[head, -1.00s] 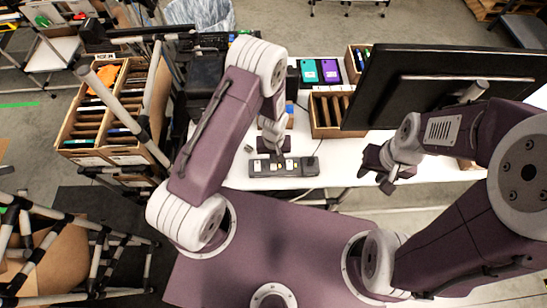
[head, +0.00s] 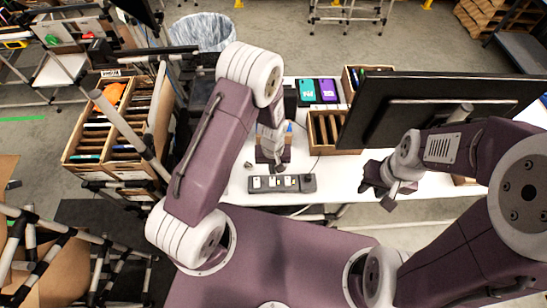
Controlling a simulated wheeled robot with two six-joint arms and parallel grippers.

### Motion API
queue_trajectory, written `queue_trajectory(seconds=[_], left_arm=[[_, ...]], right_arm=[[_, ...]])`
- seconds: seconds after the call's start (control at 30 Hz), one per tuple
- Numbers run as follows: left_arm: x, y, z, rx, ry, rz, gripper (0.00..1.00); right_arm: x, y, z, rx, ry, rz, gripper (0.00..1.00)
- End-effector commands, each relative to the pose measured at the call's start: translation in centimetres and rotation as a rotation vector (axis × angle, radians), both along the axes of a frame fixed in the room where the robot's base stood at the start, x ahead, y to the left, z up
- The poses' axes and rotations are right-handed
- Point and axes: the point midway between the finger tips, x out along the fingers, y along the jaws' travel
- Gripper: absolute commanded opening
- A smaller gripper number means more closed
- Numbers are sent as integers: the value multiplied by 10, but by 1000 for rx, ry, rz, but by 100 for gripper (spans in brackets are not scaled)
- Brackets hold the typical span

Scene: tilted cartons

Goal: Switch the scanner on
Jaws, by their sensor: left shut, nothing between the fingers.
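A dark grey strip (head: 294,184) with several pale switches or sockets along its top lies near the front edge of the white table. No other thing in view can be clearly told as a scanner. My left gripper (head: 272,165) is shut and empty, pointing down just behind the strip's left half. Whether it touches the strip cannot be told. My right gripper (head: 380,194) hangs by the table's front edge, well to the right of the strip, and its finger gap is unclear.
A large black monitor (head: 420,112) stands over the right of the table. A wooden divided box (head: 324,133) and teal (head: 306,91) and purple (head: 327,90) items lie behind the strip. Cartons with dividers (head: 117,128) stand at the left. The table between strip and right gripper is clear.

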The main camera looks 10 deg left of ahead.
Motion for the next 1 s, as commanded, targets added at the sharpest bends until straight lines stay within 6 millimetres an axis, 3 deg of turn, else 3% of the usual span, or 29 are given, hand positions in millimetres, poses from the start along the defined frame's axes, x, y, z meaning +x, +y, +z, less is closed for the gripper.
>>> queue_trajectory(seconds=[0.03, 0.2, 0.4, 1.0], left_arm=[[3, 0, 7, -2, -5, 0, 0], [7, 2, 43, -1, -3, 1, 0], [9, 3, 67, 0, 0, 0, 0], [9, 3, 71, 0, 2, 0, 0]], right_arm=[[-1, 0, -9, 0, 2, 0, 36], [-1, 0, -16, 0, 2, 0, 36], [0, 0, -19, 0, 1, 0, 36], [0, 0, -19, 0, 1, 0, 36]])
